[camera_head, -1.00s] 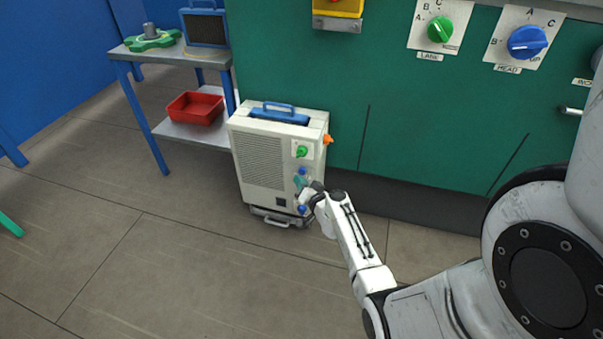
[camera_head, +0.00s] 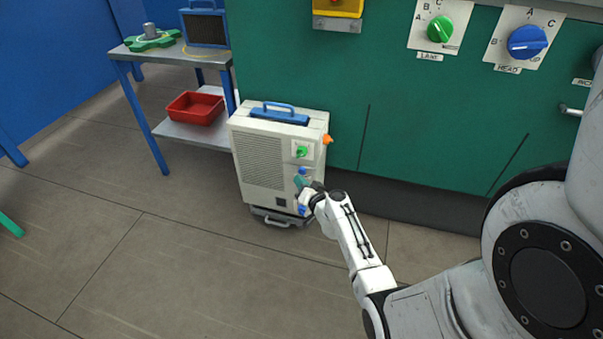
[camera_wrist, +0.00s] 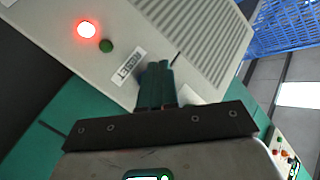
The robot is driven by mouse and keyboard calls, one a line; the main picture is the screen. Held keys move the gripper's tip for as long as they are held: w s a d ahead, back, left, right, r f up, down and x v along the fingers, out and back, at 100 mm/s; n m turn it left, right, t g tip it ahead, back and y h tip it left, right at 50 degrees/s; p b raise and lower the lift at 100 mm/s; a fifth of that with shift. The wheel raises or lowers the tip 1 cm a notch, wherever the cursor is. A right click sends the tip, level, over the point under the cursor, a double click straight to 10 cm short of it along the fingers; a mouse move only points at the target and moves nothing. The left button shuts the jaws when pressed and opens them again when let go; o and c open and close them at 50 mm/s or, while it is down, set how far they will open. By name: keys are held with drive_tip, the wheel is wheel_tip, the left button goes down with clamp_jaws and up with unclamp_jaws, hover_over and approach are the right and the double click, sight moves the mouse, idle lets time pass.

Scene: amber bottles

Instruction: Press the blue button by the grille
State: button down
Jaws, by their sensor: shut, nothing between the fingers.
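A pale box with a grille (camera_head: 262,162) stands low against the green cabinet. Its right-hand strip has a green knob (camera_head: 301,152) and a blue button (camera_head: 303,170), with another small blue part (camera_head: 302,210) lower down. My gripper (camera_head: 299,182) is at that strip, between the two blue parts. In the wrist view my gripper (camera_wrist: 157,82) is shut and empty, its dark green fingertips over the panel beside a RESET label (camera_wrist: 127,68). The grille (camera_wrist: 195,40) shows there too. Contact cannot be told.
A red lit lamp (camera_wrist: 86,29) and a dark green button (camera_wrist: 106,46) are on the panel in the wrist view. An orange part (camera_head: 328,139) sticks out from the box's right side. A blue-legged table (camera_head: 140,57) with a red tray (camera_head: 195,107) stands left. Floor in front is clear.

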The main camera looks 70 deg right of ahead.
drive_tip(key=shift+d, duration=0.1)
idle(0.5)
drive_tip(key=shift+d+b, duration=0.3)
drive_tip(key=shift+d, duration=0.05)
drive_tip(key=shift+d, duration=0.45)
idle(0.7)
idle(0.3)
drive_tip(key=shift+a, duration=0.85)
drive_tip(key=shift+s+a, duration=0.15)
drive_tip(key=shift+a, duration=1.15)
drive_tip(key=shift+s+a, duration=0.1)
drive_tip(key=shift+a, duration=1.15)
